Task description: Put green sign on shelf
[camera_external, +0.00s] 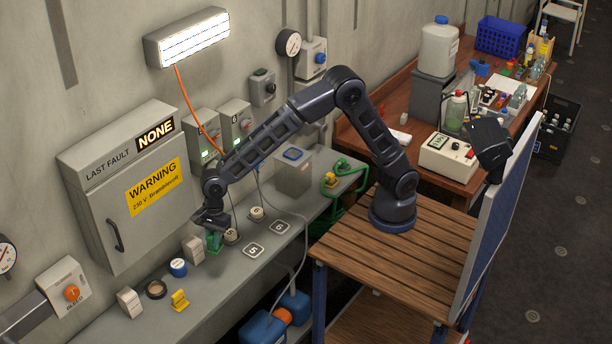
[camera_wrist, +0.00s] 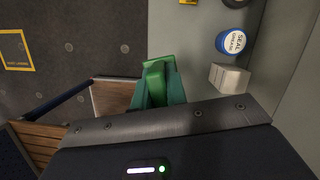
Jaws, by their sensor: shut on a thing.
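The green sign (camera_external: 214,241) is held at my gripper (camera_external: 212,228), low over the grey shelf (camera_external: 221,272) along the wall. In the wrist view the green sign (camera_wrist: 156,72) stands out beyond the dark gripper body, with darker green sides around a brighter middle part. My gripper is shut on it; the fingertips are hard to tell apart from the sign. Whether its lower edge touches the shelf cannot be told.
A grey cabinet (camera_external: 126,195) stands behind. A cable hangs right of my gripper.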

